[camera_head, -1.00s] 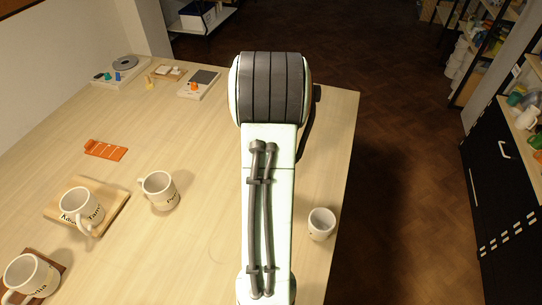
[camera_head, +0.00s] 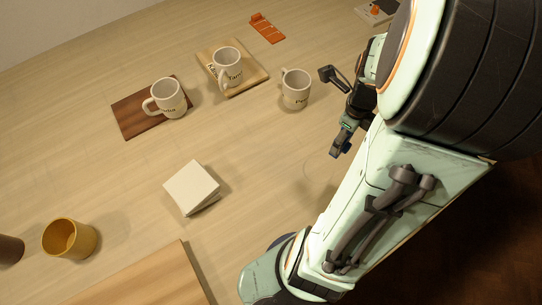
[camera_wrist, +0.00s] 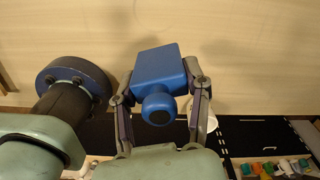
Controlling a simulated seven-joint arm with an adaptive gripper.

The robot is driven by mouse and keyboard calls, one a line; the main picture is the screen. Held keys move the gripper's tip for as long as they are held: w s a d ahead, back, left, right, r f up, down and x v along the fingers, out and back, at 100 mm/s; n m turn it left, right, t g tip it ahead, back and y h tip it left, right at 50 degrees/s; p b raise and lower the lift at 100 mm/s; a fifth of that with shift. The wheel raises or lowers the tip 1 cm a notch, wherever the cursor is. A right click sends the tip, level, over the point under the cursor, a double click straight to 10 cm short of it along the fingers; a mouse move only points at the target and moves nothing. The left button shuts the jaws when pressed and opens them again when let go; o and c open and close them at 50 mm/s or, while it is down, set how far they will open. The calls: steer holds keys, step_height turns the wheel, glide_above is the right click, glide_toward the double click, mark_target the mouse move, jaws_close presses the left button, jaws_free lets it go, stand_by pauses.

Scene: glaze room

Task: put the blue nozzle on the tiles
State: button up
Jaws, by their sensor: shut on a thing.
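The blue nozzle (camera_wrist: 160,70), a blue block with a round knob, is held between the two fingers of my gripper (camera_wrist: 161,88) in the wrist view. In the head view my gripper (camera_head: 340,110) is over the table, right of the mug with dark lettering; I cannot clearly make out the nozzle there. The tiles (camera_head: 192,187) are a small stack of white squares on the table, left of and nearer than my gripper. Their top is bare, and the nozzle is apart from them.
A white mug (camera_head: 296,90) stands close left of my gripper. Other mugs stand on a light board (camera_head: 258,76) and a dark board (camera_head: 130,115). A yellow cup (camera_head: 69,238) and a wooden board (camera_head: 150,282) are at the front left. The table between my gripper and the tiles is clear.

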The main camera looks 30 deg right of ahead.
steer(key=w+a+r+n, duration=0.1)
steer(key=a+r+n, duration=0.1)
steer(key=a+n, duration=0.8)
steer(key=w+a+r+n, duration=0.1)
steer(key=a+r+n, duration=0.25)
steer(key=a, duration=1.25)
glide_toward(188, 185)
steer(key=shift+s+d+f+n, duration=0.15)
steer(key=shift+s+f+n, duration=0.15)
steer(key=shift+s+n, duration=0.15)
steer(key=shift+w+f, duration=0.2)
steer(key=shift+f, duration=0.05)
steer(key=shift+w+a+f, duration=0.1)
steer(key=shift+w+f, duration=0.05)
steer(key=shift+f, duration=0.8)
steer(key=shift+w+a+f, duration=0.1)
steer(key=shift+w+f, duration=0.05)
steer(key=shift+f, duration=0.75)
steer(key=shift+f, duration=0.15)
steer(key=o, duration=1.2)
steer(key=shift+c, duration=0.2)
